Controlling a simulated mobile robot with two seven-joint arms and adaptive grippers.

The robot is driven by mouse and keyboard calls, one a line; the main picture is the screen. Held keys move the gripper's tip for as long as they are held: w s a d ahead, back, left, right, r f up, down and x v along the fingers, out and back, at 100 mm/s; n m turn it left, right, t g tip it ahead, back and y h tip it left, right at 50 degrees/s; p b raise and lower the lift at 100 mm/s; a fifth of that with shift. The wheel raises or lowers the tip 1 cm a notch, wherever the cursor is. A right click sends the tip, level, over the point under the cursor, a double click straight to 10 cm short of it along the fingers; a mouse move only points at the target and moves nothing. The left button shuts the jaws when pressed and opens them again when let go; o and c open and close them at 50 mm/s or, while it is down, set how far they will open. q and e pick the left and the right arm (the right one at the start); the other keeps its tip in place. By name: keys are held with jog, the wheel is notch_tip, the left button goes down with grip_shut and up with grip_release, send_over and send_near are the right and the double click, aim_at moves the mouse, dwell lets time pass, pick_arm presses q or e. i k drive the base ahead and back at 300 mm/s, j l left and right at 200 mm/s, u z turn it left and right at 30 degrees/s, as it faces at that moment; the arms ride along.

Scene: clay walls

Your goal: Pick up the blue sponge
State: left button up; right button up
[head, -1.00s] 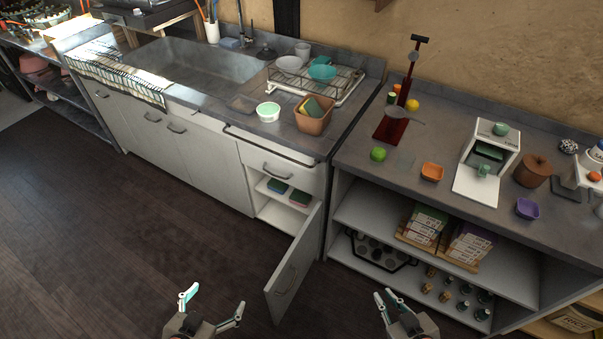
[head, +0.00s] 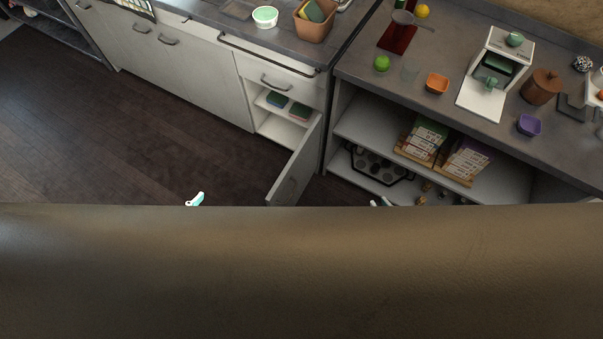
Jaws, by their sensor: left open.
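A dark blue sponge (head: 276,99) lies on the shelf inside the open cabinet under the left counter. Beside it on the right lies a green and reddish sponge (head: 300,111). Only a pale fingertip of my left gripper (head: 196,199) shows, on the floor side in front of the cabinet and well apart from the sponge. My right gripper (head: 380,202) shows just a fingertip, in front of the right shelving. The rest of both grippers is hidden behind a large brown surface (head: 300,275).
The brown surface fills the lower part of the view. The cabinet door (head: 294,170) stands open toward me, right of the sponges. A terracotta box (head: 314,27) with sponges stands on the counter above. Dark floor (head: 120,130) lies clear on the left.

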aim_at(278, 100)
jog(key=k, duration=0.15)
jog(key=k+z, duration=0.25)
jog(key=k+l+z, duration=0.1)
jog(key=k+z, duration=0.2)
jog(key=i+j+z, duration=0.1)
jog(key=z, duration=1.35)
jog(key=k+j, duration=0.1)
jog(key=j, duration=0.4)
jog(key=k+j, duration=0.1)
jog(key=j, duration=0.35)
jog(key=k+j, duration=0.1)
jog(key=j, duration=0.4)
jog(key=k+j, duration=0.1)
jog(key=j, duration=0.35)
jog(key=k+j, duration=0.1)
jog(key=j, duration=0.4)
jog(key=k+j, duration=0.1)
jog(key=j, duration=0.35)
jog(key=k+j, duration=0.1)
jog(key=j, duration=0.4)
jog(key=z, duration=0.05)
